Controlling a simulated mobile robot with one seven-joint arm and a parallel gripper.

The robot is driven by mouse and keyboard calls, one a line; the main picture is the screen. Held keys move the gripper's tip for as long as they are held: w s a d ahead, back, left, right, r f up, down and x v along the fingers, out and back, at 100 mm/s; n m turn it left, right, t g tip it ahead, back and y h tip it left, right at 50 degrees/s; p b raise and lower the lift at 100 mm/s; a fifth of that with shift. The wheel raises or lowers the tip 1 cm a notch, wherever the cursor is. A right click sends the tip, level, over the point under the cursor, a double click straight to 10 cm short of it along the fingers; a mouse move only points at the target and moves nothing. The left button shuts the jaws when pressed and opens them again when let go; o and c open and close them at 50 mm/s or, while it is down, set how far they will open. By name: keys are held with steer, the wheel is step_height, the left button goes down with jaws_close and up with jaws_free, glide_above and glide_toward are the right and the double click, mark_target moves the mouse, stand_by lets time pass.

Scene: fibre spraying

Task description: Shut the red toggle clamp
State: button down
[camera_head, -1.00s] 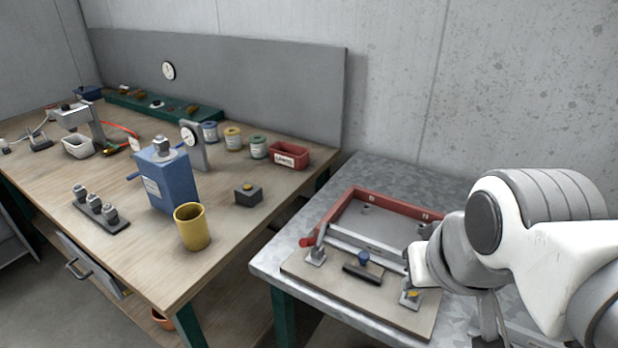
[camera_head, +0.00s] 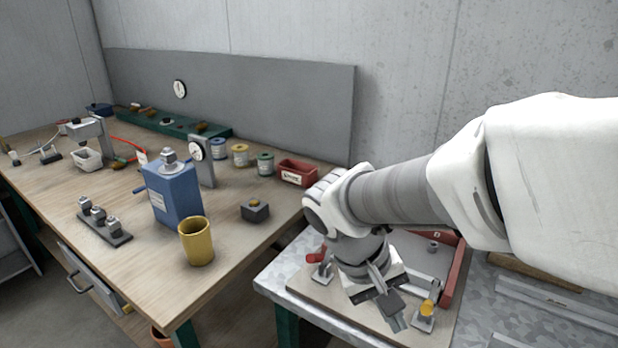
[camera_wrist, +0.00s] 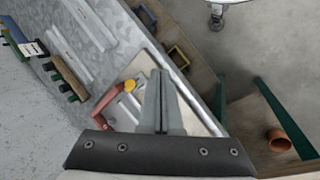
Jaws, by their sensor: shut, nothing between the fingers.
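The red toggle clamp (camera_head: 319,258) is at the left end of the fixture board (camera_head: 305,288) on the metal table. Its red handle shows just left of my wrist and leans up to the left; part of the clamp is hidden. I cannot make it out in the wrist view. My gripper (camera_head: 397,322) points down over the front of the board, right of the red clamp, with a gap between. Its fingers (camera_wrist: 161,85) are together and empty. A yellow-tipped clamp (camera_head: 426,308) stands close to the right of the fingers; its yellow tip also shows in the wrist view (camera_wrist: 129,86).
A red angle frame (camera_head: 454,275) rises along the board's right side. My arm covers the back of the fixture. The wooden bench on the left holds a yellow cup (camera_head: 196,242), a blue canister (camera_head: 174,193) and a red bin (camera_head: 297,172).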

steer(key=w+a+f+n+t+h+b, duration=0.2)
steer(key=a+f+t+h, duration=0.1)
steer(key=a, duration=0.5)
steer(key=w+a+f+n+t+h+b, duration=0.2)
steer(key=a+f+n+t+h, duration=0.1)
steer(key=a+f+t, duration=0.3)
steer(key=w+a+f+n+t+h+b, duration=0.2)
steer(key=a+f+t+h, duration=0.1)
steer(key=a+t, duration=0.4)
steer(key=a+f, duration=0.1)
steer(key=a, duration=0.2)
steer(key=shift+w+a+f+t, duration=0.2)
steer(key=shift+w+t, duration=0.1)
steer(key=shift+w, duration=0.1)
steer(key=shift+h, duration=0.3)
glide_toward(320, 256)
step_height(320, 256, up, 3)
steer(key=w+d, duration=0.1)
steer(key=w, duration=0.1)
steer(key=shift+d, duration=0.25)
steer(key=shift+r+p, duration=0.2)
steer(key=shift+p, duration=0.1)
